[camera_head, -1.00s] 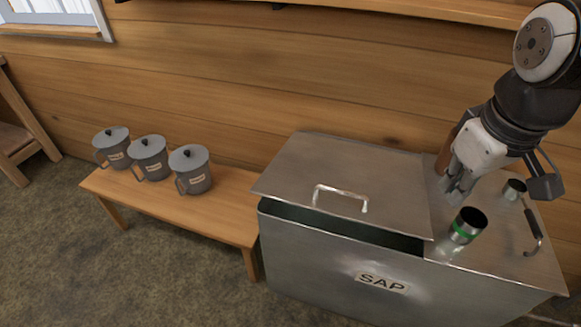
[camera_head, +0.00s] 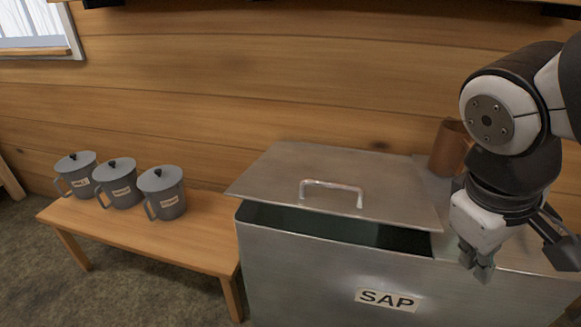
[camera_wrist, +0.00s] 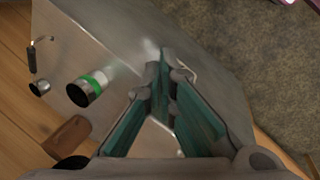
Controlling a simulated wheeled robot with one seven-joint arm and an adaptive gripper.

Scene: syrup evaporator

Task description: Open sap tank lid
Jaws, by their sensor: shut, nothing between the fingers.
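The metal sap tank (camera_head: 300,272), labelled SAP, stands at the lower right in the head view. Its flat lid (camera_head: 270,180), with a silver bar handle (camera_head: 331,186), is tilted up at the front, leaving a dark gap above the tank's front wall. My gripper (camera_head: 482,276) is shut and empty over the tank's front right part, to the right of the lid and apart from the handle. In the wrist view my shut fingertips (camera_wrist: 162,62) show over the metal tank top (camera_wrist: 115,35); the lid handle is not clearly seen there.
A wooden bench (camera_head: 130,235) at left holds three lidded grey mugs (camera_head: 163,195). A brown cylinder (camera_head: 449,148) stands at the tank's back right. The wrist view shows a green-banded metal cup (camera_wrist: 88,89), a smaller cup (camera_wrist: 40,88) and a dark-handled tool (camera_wrist: 32,60).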

